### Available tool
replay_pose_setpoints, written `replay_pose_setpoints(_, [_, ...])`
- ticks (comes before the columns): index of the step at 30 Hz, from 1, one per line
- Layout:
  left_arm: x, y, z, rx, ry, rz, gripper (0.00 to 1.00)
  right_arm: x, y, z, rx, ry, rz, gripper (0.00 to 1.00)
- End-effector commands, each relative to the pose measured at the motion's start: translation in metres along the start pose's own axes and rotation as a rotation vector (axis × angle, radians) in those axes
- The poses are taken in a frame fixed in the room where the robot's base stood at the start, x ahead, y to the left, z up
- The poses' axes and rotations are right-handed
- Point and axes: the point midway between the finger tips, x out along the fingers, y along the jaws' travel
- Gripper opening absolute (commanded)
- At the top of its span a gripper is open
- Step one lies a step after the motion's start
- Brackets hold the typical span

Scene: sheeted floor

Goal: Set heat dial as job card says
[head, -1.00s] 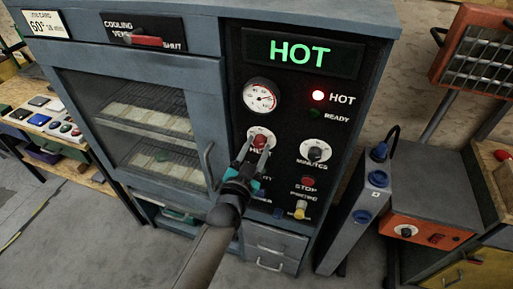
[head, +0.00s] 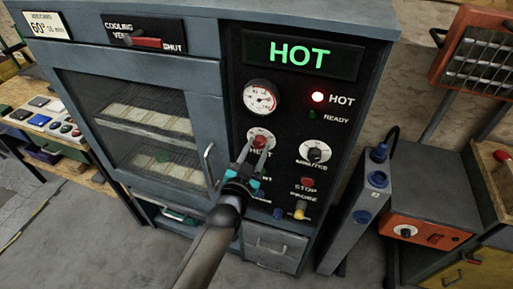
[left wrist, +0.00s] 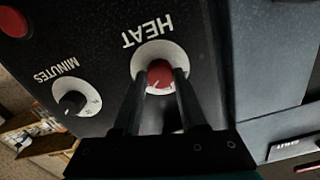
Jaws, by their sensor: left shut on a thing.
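The red heat dial (head: 259,142) sits on a white disc on the oven's black panel; it also shows in the left wrist view (left wrist: 159,73) under the word HEAT. My left gripper (head: 252,150) is shut on the dial, one finger on each side. The fingers hide part of the dial's scale. The job card (head: 46,26) at the oven's top left reads 60° and what looks like 10 min. The lit display (head: 299,54) reads HOT in green. The round gauge (head: 260,97) has a needle, its exact reading too small to tell. My right gripper is not in view.
The black minutes dial (head: 314,152) is right of the heat dial. A red HOT lamp (head: 318,97) is lit above a dark READY lamp. A red vent lever (head: 146,42) is at the top. A grey post with blue caps (head: 377,179) stands right of the oven.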

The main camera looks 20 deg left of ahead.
Motion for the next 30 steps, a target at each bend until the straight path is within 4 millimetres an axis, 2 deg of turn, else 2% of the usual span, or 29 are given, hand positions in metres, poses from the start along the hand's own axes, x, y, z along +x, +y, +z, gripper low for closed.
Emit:
replay_pose_setpoints(21, [0.000,0.000,0.000,-0.638,-0.001,0.001,0.00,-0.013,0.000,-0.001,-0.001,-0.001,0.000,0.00])
replay_pose_setpoints(30, [0.000,0.000,0.000,-0.830,-0.001,0.000,0.00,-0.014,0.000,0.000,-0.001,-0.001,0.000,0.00])
